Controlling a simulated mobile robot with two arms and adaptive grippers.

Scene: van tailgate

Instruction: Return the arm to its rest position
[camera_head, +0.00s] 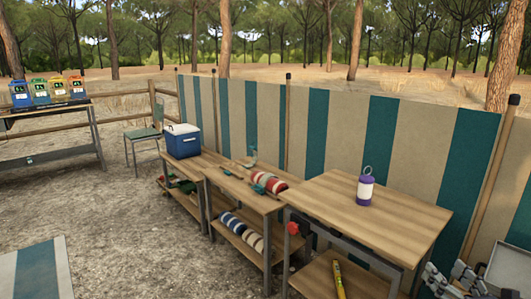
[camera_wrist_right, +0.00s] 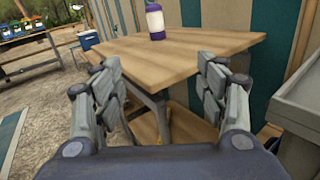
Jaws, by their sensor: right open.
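My right gripper (camera_head: 452,282) shows at the bottom right corner of the head view, partly cut off by the frame edge. In the right wrist view my right gripper (camera_wrist_right: 163,82) has its two fingers wide apart with nothing between them. It is in front of the near wooden table (camera_head: 375,215), which also shows in the right wrist view (camera_wrist_right: 180,58). A purple and white lantern (camera_head: 365,190) stands upright on that table, apart from the gripper; it also shows in the right wrist view (camera_wrist_right: 155,25). My left gripper is not in view.
A grey metal box-like surface (camera_head: 508,268) is close at the right. A striped windbreak (camera_head: 335,130) runs behind the tables. A lower bench (camera_head: 243,193) holds rolled cloths and tools; a blue cooler (camera_head: 182,143) stands farther left. Open gravel (camera_head: 130,225) lies at the left.

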